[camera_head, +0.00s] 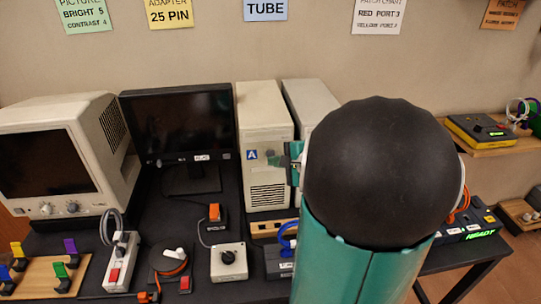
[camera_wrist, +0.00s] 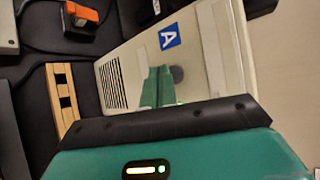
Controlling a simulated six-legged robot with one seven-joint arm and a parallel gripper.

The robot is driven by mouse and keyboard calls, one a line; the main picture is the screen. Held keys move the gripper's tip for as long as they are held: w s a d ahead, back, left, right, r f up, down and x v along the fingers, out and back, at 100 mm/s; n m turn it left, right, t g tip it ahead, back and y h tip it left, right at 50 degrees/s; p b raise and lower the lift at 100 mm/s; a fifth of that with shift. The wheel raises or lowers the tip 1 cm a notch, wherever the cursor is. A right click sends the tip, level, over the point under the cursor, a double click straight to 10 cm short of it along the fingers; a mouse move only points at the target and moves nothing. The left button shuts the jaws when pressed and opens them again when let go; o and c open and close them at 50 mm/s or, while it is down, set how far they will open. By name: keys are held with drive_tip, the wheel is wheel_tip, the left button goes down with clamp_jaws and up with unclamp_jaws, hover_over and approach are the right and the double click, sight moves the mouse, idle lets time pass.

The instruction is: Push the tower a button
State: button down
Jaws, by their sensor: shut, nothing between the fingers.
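The beige tower A (camera_head: 264,118), with a blue A label (camera_head: 251,155) and a slotted vent low on its front, stands upright on the black table. It also fills the middle of the wrist view (camera_wrist: 122,62), turned sideways. A round grey button (camera_wrist: 177,74) shows on its front, right beside my fingertips. My gripper (camera_wrist: 157,86) is shut and empty, its teal fingers pointing at the tower front. In the head view my gripper (camera_head: 274,157) is close in front of the tower, mostly hidden by my arm. I cannot tell whether the fingertips touch the button.
A second beige tower (camera_head: 308,100) stands to the right, partly behind my arm. A black monitor (camera_head: 182,122) and an old CRT monitor (camera_head: 40,160) stand left. A switch box (camera_head: 229,262), an orange-switched device (camera_head: 215,217) and cables lie in front. A wooden block (camera_wrist: 63,100) lies near the tower's base.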

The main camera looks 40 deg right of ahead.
drive_tip(key=shift+s+a, duration=0.55)
drive_tip(key=shift+s, duration=0.25)
drive_tip(key=shift+s+a, duration=0.55)
drive_tip(key=shift+s, duration=0.3)
drive_tip(key=shift+s+a, duration=0.55)
drive_tip(key=shift+s, duration=0.25)
